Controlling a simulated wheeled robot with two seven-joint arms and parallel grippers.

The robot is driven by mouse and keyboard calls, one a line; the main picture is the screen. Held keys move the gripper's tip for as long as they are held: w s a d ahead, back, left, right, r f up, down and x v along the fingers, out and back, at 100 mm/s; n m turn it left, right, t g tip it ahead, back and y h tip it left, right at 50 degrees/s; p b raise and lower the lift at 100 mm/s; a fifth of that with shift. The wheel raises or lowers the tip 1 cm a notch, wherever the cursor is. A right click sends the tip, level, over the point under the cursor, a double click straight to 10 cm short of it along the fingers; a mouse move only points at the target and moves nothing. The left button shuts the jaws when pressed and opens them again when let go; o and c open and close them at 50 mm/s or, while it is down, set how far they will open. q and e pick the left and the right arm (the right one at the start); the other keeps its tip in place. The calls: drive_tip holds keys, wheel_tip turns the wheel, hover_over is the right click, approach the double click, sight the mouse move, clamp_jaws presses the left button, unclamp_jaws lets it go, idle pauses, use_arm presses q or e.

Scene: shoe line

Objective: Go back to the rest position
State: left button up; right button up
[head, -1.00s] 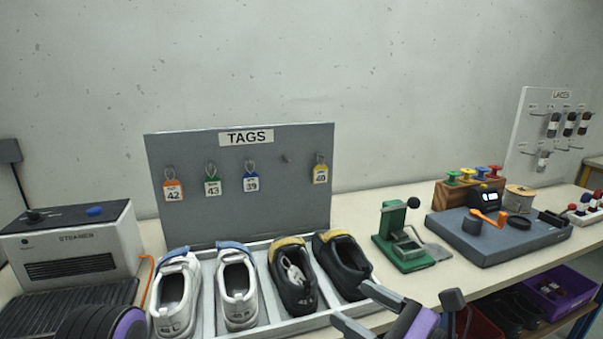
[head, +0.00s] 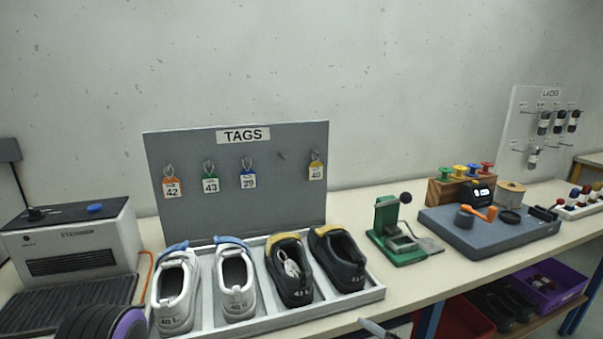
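A fingertip of my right gripper (head: 376,328) shows at the bottom edge, just in front of the shoe tray; the rest is out of view, so its opening cannot be told. My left gripper is out of view; only a dark and purple part of my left arm shows at the lower left. The shoe tray (head: 375,291) holds two white shoes (head: 176,290) (head: 236,285) with blue collars and two black shoes (head: 290,272) (head: 338,260) with yellow collars. A loop with a pale tag (head: 291,267) lies in the left black shoe.
A TAGS board (head: 236,165) with tags and one empty hook stands behind the tray. A steamer (head: 75,245) is at left. A green press (head: 395,235) and a grey station (head: 490,235) with spools stand right. A LACES board (head: 530,130) and purple bin (head: 548,287) are farther right.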

drive_tip(key=s+d+f+n+g+h, duration=0.25)
drive_tip(key=s+f, duration=0.25)
drive_tip(key=f, duration=0.5)
drive_tip(key=s+d+f+n+g+h, duration=0.25)
drive_tip(key=s+f+n, duration=0.2)
drive_tip(key=f, duration=0.55)
drive_tip(key=s+d+f+n+g+h, duration=0.2)
drive_tip(key=s+d+f+n+h, duration=0.1)
drive_tip(key=s+d, duration=0.4)
drive_tip(key=s+d+f+n+g+h, duration=0.1)
drive_tip(key=s+d+f+n+h, duration=0.2)
drive_tip(key=s+d+f, duration=0.3)
drive_tip(key=shift+s+d+f+n+g, duration=0.35)
drive_tip(key=shift+s+d, duration=0.3)
drive_tip(key=shift+s, duration=0.6)
drive_tip(key=shift+r, duration=0.15)
